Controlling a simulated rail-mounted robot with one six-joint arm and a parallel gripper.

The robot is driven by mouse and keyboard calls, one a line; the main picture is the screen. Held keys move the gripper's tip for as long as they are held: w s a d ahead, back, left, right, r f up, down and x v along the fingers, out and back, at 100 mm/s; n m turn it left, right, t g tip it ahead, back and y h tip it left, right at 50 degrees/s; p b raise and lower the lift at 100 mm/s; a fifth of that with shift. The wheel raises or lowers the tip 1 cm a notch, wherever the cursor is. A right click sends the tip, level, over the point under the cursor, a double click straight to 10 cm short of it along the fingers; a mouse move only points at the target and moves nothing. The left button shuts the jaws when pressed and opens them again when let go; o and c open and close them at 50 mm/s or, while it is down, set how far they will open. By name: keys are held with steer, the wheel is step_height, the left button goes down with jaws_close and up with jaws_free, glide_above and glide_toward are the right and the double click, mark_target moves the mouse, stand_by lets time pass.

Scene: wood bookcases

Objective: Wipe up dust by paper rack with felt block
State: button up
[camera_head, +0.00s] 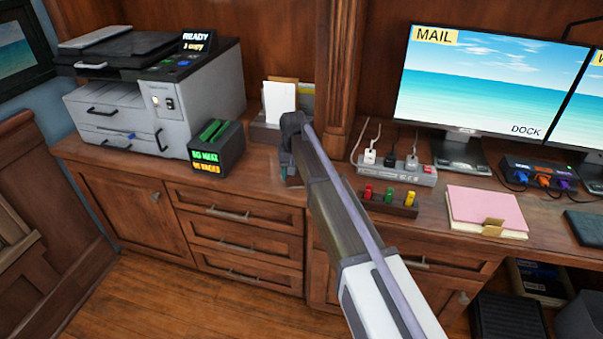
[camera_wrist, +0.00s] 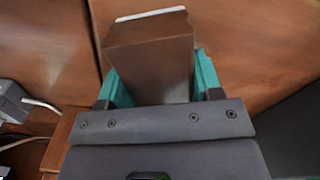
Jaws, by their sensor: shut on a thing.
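My gripper (camera_wrist: 160,78) is shut on the felt block (camera_wrist: 150,62), a brown block with a pale strip along its far edge, between the teal fingers in the wrist view. In the head view my gripper (camera_head: 291,174) is low over the counter, in front of the paper rack (camera_head: 268,132). The rack holds white and yellowish sheets and is partly hidden behind my wrist. I cannot make out the dust in either view. I cannot tell whether the block touches the counter.
A black box with green and orange lettering (camera_head: 217,150) and a printer (camera_head: 150,95) stand left of my gripper. A wooden upright (camera_head: 343,70) rises just to its right. Beyond are a power strip (camera_head: 396,170), a tray of coloured pieces (camera_head: 390,203) and a pink folder (camera_head: 486,208).

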mark_target(280, 176)
steer(key=shift+w+a, duration=0.25)
steer(key=shift+a, duration=0.55)
steer(key=shift+w+a, duration=0.25)
steer(key=shift+a, duration=0.55)
steer(key=shift+w+a, duration=0.25)
steer(key=shift+a, duration=0.55)
steer(key=shift+w+d+f, duration=0.1)
steer(key=shift+w+d, duration=0.1)
steer(key=shift+w, duration=0.4)
steer(key=shift+w+d, duration=0.2)
steer(key=shift+w, duration=0.4)
steer(key=shift+s+d, duration=0.35)
steer(key=shift+d, duration=0.85)
steer(key=shift+s+d, duration=0.35)
steer(key=shift+d, duration=0.9)
steer(key=shift+s+d, duration=0.35)
steer(key=shift+d, duration=0.85)
steer(key=shift+s+d, duration=0.3)
steer(key=shift+d, duration=0.5)
steer(key=shift+s+d, duration=0.25)
steer(key=shift+d, duration=0.55)
steer(key=shift+d, duration=0.1)
steer(key=shift+w, duration=0.1)
steer(key=shift+w+a, duration=0.25)
steer(key=shift+a, duration=0.65)
steer(key=shift+w+a, duration=0.2)
steer(key=shift+a, duration=0.65)
